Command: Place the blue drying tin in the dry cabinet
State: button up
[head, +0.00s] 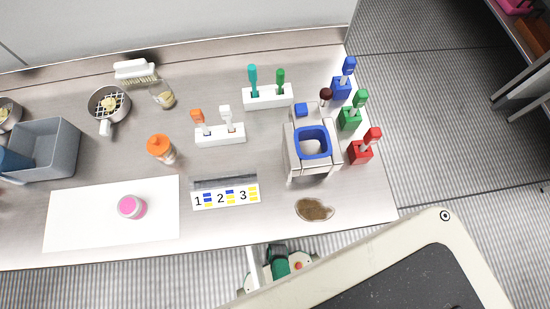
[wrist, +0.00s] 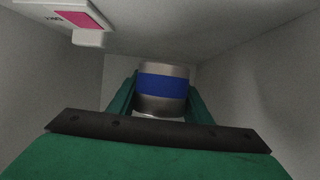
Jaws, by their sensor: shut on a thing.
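A metal tin with a blue band (wrist: 163,88) shows in the wrist view, upright between the green fingers of my gripper (wrist: 161,84). My gripper is shut on it. Pale grey walls (wrist: 245,85) stand to the left and right, with a surface behind the tin, like the inside of a compartment. Whether this is the dry cabinet I cannot tell for sure. The tin's underside and its contact with any floor are hidden. In the head view I make out neither this tin nor a cabinet for certain.
A white plate with a pink panel (wrist: 78,18) juts in at the upper left of the wrist view. In the head view, the steel table (head: 110,165) holds a grey bin (head: 45,150), an orange-capped bottle (head: 161,149), a pink-topped jar (head: 132,207) and a brown spill (head: 314,209).

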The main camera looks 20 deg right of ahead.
jog(key=shift+d+f, duration=0.1)
jog(key=shift+f, duration=2.25)
jog(key=o, duration=1.1)
jog(key=shift+f, duration=0.1)
jog(key=v, duration=1.2)
jog(key=shift+w, duration=0.1)
